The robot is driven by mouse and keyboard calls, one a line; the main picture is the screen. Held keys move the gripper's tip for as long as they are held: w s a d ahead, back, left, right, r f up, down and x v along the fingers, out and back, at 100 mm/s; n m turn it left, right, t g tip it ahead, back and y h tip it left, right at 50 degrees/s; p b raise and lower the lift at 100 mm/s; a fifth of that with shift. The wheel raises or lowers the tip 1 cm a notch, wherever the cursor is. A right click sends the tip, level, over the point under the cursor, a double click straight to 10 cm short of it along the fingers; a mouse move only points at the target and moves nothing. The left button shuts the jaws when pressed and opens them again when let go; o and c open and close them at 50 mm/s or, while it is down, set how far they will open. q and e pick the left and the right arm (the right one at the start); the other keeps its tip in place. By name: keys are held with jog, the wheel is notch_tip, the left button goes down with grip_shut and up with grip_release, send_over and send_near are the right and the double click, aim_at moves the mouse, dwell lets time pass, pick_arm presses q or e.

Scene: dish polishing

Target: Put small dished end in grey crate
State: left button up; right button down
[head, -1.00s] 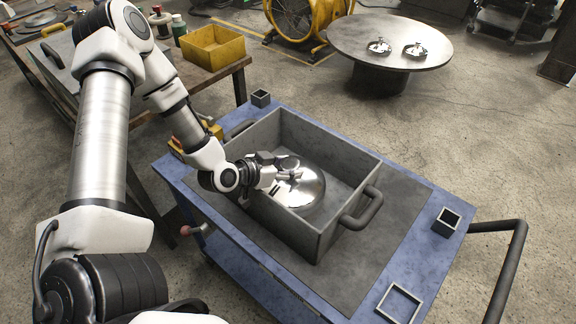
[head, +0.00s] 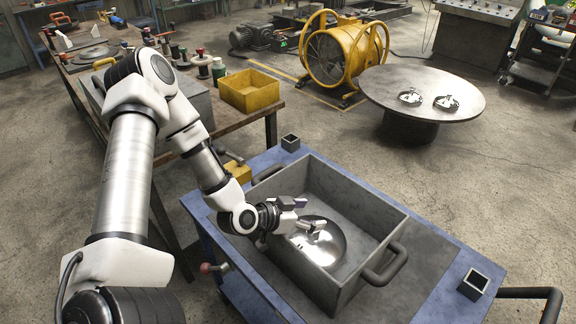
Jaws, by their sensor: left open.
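The small dished end (head: 327,238) is a shiny round metal dish. It lies inside the grey crate (head: 366,200), toward the crate's left side. The crate stands on the blue cart (head: 445,250) and has a dark handle at each end. My left gripper (head: 308,214) is open, over the left wall of the crate, at the upper left of the dish. Its fingers cover a little of the dish, and I see nothing held between them. My right gripper is not in view.
A wooden bench (head: 232,124) with a yellow bin (head: 252,91) and several spools stands behind my left arm. A round table (head: 440,84) holds two small shiny pieces. A yellow fan (head: 343,52) stands at the back.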

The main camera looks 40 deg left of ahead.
pick_arm(q)
jog(key=p+v, duration=0.9)
jog(key=v, duration=0.1)
jog(key=shift+s+r, duration=0.2)
jog(key=shift+f, duration=0.15)
